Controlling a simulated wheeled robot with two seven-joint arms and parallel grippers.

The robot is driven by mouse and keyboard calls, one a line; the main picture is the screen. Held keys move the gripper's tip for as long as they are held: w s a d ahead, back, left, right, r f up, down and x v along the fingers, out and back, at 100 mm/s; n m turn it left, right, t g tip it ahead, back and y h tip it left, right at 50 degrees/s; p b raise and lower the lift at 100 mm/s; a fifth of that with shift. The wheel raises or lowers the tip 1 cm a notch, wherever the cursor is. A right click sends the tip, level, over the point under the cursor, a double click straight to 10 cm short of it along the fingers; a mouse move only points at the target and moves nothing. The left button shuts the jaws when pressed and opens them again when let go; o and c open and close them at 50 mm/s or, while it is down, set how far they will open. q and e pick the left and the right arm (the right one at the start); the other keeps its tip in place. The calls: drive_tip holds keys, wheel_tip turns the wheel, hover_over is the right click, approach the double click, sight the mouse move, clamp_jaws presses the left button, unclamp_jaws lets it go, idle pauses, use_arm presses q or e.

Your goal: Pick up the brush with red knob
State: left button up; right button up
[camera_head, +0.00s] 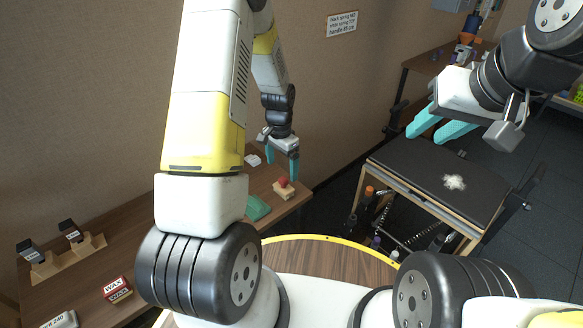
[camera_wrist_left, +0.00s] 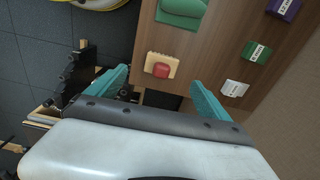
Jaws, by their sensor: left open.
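The brush with red knob (camera_head: 286,192) has a pale wooden block and lies near the right edge of the brown workbench (camera_head: 180,254). Its red knob faces up. In the left wrist view the brush (camera_wrist_left: 174,68) lies in line with the gap between the fingers, a little beyond them. My left gripper (camera_head: 281,168) is open and empty, pointing down just above the brush. My right gripper (camera_head: 424,137) is open and empty, above the dark-topped bench at the right.
A green object (camera_head: 257,208) lies beside the brush. Small labelled blocks (camera_wrist_left: 257,52) lie nearby on the workbench. A red wax box (camera_head: 117,289) and wooden stands (camera_head: 84,242) are further left. A white fluffy pile (camera_head: 454,182) lies on the dark-topped bench (camera_head: 415,165).

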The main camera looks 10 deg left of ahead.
sight(283, 185)
use_arm(q)
drive_tip(key=f, duration=0.7)
drive_tip(key=w+f, duration=0.1)
drive_tip(key=f, duration=0.2)
drive_tip(key=shift+f, duration=0.2)
drive_tip(key=c, duration=1.5)
drive_tip(key=shift+r, duration=5.05)
